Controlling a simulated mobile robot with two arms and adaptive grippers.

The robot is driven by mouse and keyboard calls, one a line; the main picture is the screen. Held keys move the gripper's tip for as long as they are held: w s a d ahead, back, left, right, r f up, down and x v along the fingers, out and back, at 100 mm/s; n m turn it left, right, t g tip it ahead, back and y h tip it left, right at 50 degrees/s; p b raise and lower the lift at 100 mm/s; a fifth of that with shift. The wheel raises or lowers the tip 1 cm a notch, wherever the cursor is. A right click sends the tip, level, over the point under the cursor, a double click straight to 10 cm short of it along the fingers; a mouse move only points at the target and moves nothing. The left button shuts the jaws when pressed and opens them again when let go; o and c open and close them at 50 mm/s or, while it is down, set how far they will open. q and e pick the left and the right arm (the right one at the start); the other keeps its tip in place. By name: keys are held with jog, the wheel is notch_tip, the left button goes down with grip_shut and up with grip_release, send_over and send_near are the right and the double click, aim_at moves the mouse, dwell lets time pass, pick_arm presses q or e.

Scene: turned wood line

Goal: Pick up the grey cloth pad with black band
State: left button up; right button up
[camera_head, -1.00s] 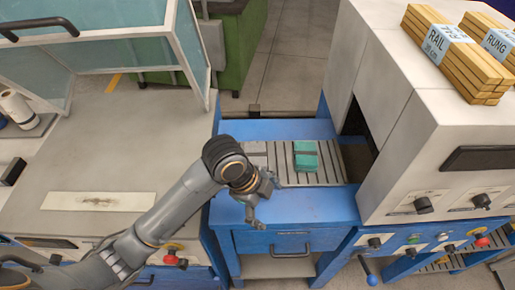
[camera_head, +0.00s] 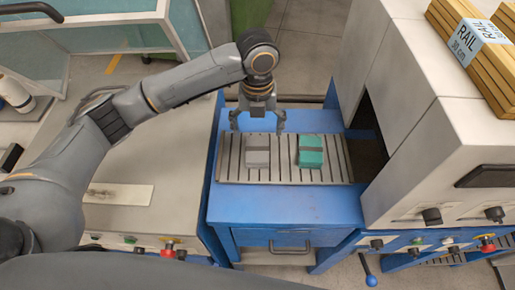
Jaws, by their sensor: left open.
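The grey cloth pad with a dark band (camera_head: 257,157) lies on the slatted grey rack (camera_head: 285,174) on top of the blue stand. My left gripper (camera_head: 257,127) hangs pointing down just behind the pad, its two fingers spread wide and nothing between them. The fingertips look close to the pad's far edge; I cannot tell their exact height above the rack. A green pad with a dark band (camera_head: 311,151) lies just right of the grey one, with a gap between them. My right gripper is not in view.
A white machine (camera_head: 440,150) with a dark opening stands right of the rack, with bundled wooden rails (camera_head: 455,45) on top. A grey worktop (camera_head: 165,150) lies to the left. The blue stand's front top (camera_head: 285,206) is clear.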

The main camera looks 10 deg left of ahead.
aim_at(257, 147)
pick_arm(q)
notch_tip(257, 147, down, 3)
jog(key=shift+w+f, duration=0.1)
notch_tip(257, 147, down, 5)
jog(key=shift+w+a+r+p, duration=0.1)
jog(key=shift+p, duration=0.95)
jog(key=shift+f, duration=0.25)
jog(key=c, duration=1.2)
